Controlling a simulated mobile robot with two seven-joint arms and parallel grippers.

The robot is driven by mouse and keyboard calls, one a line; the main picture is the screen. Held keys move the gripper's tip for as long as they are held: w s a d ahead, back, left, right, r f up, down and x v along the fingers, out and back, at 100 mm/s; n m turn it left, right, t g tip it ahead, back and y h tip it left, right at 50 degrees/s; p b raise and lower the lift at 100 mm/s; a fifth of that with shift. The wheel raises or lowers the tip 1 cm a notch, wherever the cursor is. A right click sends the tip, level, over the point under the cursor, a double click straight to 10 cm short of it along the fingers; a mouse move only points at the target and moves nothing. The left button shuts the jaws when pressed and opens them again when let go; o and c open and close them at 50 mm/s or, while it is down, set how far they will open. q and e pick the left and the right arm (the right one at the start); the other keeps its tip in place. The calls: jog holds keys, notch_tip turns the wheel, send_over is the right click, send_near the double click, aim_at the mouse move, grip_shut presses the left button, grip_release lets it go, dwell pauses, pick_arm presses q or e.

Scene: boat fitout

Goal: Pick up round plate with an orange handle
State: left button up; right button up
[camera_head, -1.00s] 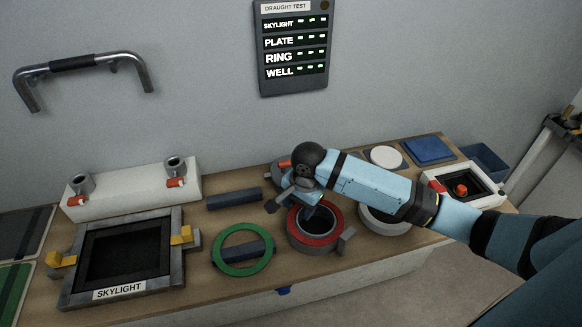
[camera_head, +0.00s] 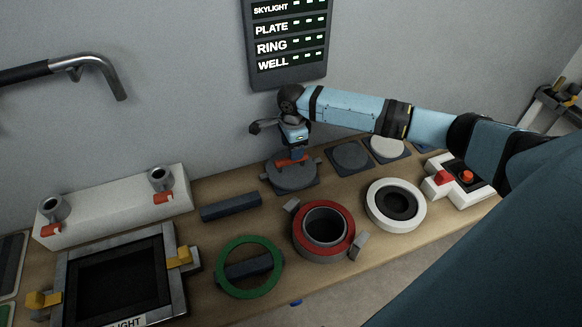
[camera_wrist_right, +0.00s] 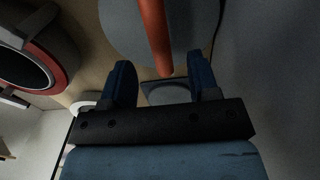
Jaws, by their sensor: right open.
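The round grey plate (camera_head: 292,179) lies at the back of the bench on a dark square pad. Its orange bar handle (camera_head: 291,161) stands across its top. My right gripper (camera_head: 293,147) is above the plate, pointing down at the handle. In the right wrist view the open fingers of the right gripper (camera_wrist_right: 161,72) lie either side of the line of the orange handle (camera_wrist_right: 153,35), with a gap around its near end. The plate (camera_wrist_right: 190,25) shows behind the handle. I cannot tell the exact height left between fingertips and handle. My left gripper is not in view.
A red ring (camera_head: 348,243) around a well stands in front of the plate. A green ring (camera_head: 222,273), a white ring (camera_head: 373,208), a dark bar (camera_head: 230,206) and the skylight frame (camera_head: 170,290) share the bench. The wall rises close behind.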

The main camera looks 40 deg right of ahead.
jog(key=f, duration=0.5)
jog(key=shift+a+f, duration=0.2)
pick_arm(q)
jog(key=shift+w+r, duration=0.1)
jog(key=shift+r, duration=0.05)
pick_arm(e)
grip_shut()
jog(key=shift+r, duration=0.1)
